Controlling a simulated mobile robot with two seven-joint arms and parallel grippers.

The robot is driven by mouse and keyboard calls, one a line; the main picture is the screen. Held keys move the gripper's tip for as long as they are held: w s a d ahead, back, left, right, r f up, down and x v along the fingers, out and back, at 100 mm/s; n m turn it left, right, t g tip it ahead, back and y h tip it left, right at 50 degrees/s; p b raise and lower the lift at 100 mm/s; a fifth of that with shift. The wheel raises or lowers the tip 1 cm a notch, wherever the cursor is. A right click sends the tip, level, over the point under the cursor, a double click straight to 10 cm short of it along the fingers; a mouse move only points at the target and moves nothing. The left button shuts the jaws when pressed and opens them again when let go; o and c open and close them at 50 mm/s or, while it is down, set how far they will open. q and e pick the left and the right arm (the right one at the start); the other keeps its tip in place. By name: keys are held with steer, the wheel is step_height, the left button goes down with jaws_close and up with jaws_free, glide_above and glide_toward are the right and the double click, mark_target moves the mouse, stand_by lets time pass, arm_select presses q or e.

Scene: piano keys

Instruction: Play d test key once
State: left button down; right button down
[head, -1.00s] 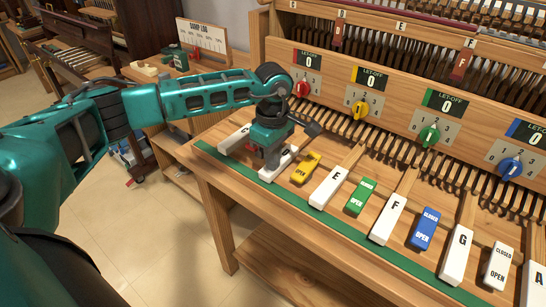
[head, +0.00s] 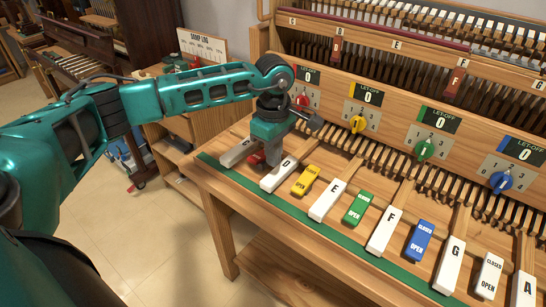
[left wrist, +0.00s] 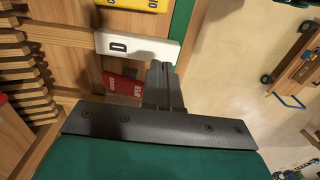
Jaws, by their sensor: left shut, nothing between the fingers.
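The white D key (head: 279,176) lies on the wooden key bench, between the red switch and the yellow switch. It also shows in the left wrist view (left wrist: 150,50), with its letter uncovered. My left gripper (head: 271,161) is shut and empty, pointing down at the left of the D key. In the left wrist view its fingers (left wrist: 161,72) are beside the D key's edge, near the red switch (left wrist: 122,85). I cannot tell whether the fingertips touch the key. My right gripper is not in view.
The white C key (head: 236,153) is left of the gripper, partly hidden by it. A yellow switch (head: 306,180) and the E key (head: 328,201) stand to the right. A green strip (head: 262,214) edges the bench front. Above are let-off panels with coloured knobs, such as the red one (head: 301,101).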

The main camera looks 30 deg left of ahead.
arm_select(q)
step_height(320, 180, up, 10)
steer(key=shift+b, duration=0.45)
steer(key=shift+f, duration=0.1)
stand_by(0.5)
